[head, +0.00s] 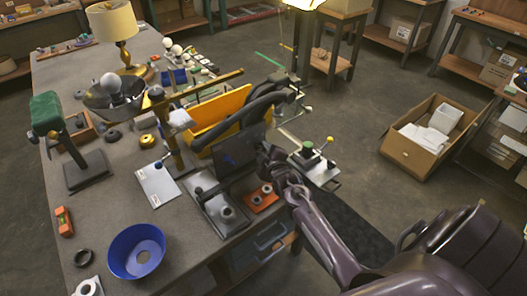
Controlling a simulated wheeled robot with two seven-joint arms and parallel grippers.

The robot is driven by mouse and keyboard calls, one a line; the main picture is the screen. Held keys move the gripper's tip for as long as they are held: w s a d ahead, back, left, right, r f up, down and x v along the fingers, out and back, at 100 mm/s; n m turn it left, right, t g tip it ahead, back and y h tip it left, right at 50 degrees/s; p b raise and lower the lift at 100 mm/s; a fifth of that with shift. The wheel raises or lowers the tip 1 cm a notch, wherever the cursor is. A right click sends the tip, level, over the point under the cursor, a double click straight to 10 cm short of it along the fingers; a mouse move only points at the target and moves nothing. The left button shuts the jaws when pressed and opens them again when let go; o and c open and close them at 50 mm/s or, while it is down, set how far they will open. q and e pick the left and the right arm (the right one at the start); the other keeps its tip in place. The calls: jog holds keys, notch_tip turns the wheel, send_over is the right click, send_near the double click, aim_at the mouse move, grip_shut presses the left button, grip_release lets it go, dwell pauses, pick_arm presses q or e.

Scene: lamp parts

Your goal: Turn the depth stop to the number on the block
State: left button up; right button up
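My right arm comes in from the lower right. Its gripper (267,157) is at the table's right edge, beside a dark upright plate (236,152) and above a small orange tray (261,198). The fingers are small and dark, so I cannot tell whether they are open or touching anything. I cannot make out which part is the depth stop, or any number on a block. My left gripper is not in view.
A brass stand (176,150) with a long arm and a yellow bin (217,117) stand close by. A blue bowl (136,251), a lamp (114,28) and a green-topped stand (85,168) are on the table (185,262). A cardboard box (398,149) is on the floor.

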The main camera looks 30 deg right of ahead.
jog(key=shift+c, duration=0.3)
grip_shut()
